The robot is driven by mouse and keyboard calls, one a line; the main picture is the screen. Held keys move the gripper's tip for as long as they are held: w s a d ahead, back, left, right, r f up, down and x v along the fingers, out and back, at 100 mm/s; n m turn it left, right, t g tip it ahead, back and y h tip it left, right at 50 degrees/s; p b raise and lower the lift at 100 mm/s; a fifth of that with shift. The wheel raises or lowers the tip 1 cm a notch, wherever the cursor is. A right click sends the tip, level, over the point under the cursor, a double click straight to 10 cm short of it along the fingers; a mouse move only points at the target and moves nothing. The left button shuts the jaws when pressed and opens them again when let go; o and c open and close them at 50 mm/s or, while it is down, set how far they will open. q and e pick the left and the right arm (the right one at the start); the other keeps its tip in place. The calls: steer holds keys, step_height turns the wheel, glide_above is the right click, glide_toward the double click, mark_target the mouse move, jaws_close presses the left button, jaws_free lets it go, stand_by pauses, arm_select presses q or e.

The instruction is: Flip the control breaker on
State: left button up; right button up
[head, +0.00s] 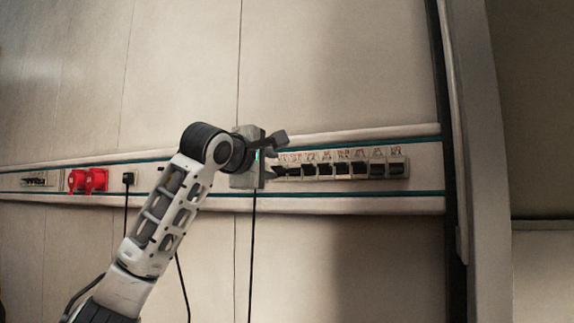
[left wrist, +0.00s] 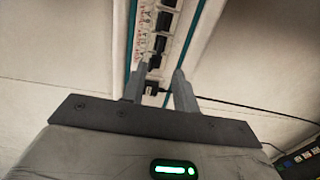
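A row of breakers (head: 342,168) with dark switches and small labels above them is set in the wall rail. The labels are too small to read, so I cannot tell which one is the control breaker. My left gripper (head: 279,156) is open and empty at the left end of this row, its fingers pointing right. The lower finger overlaps the leftmost breakers and partly hides them. In the left wrist view, the two fingers stand apart with the breaker row (left wrist: 160,45) running up beyond them. I cannot tell whether a finger touches a switch. My right gripper is not in view.
The rail also carries red sockets (head: 88,180), a black plug (head: 128,179) with a cable and a smaller breaker group (head: 38,181) at far left. A dark upright edge (head: 452,200) bounds the wall panel at right.

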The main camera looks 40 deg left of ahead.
mark_target(290, 171)
arm_select(q)
steer(key=p+x, duration=0.3)
steer(key=x, duration=0.5)
steer(key=shift+r, duration=0.1)
steer(key=shift+w+a, duration=0.15)
steer(key=shift+w, duration=0.4)
